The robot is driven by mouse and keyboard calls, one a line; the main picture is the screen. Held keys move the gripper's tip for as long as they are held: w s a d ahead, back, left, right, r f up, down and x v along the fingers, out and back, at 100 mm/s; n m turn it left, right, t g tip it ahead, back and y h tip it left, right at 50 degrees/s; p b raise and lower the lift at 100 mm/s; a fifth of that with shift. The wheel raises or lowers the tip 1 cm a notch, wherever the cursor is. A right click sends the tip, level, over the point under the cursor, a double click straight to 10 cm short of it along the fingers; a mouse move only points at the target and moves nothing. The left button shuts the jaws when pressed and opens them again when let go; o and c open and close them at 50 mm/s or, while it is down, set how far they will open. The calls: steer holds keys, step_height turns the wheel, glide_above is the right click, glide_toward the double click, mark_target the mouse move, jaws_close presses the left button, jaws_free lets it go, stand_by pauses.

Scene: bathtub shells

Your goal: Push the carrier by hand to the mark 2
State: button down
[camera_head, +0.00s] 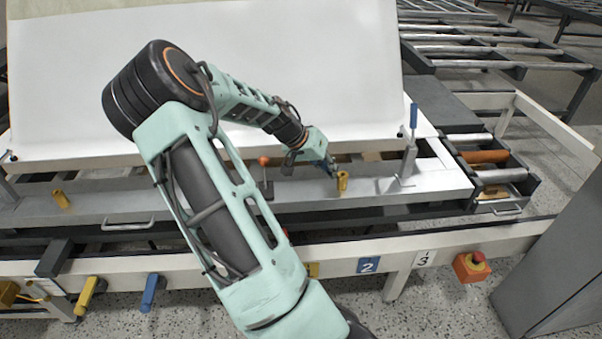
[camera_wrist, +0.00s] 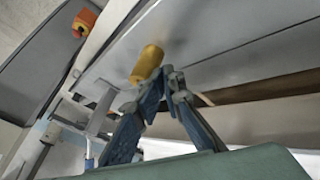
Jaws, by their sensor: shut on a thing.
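The carrier (camera_head: 120,205) is a long grey plate carrying a large white panel (camera_head: 310,60), and it lies on the frame with rollers. A yellow post (camera_head: 342,181) stands on the carrier's front strip; it also shows in the wrist view (camera_wrist: 147,62). Mark 2 is a blue plate (camera_head: 368,265) on the front rail, in front of and slightly right of the post. My arm hides part of the carrier's middle.
A second yellow post (camera_head: 61,199) is at the carrier's left. A clamp with a blue handle (camera_head: 412,130) stands at the right. A grey cabinet (camera_head: 560,270) is at the right edge.

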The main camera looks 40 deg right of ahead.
glide_above(415, 180)
steer(key=shift+s+b, duration=0.1)
steer(key=shift+b, duration=0.25)
stand_by(0.3)
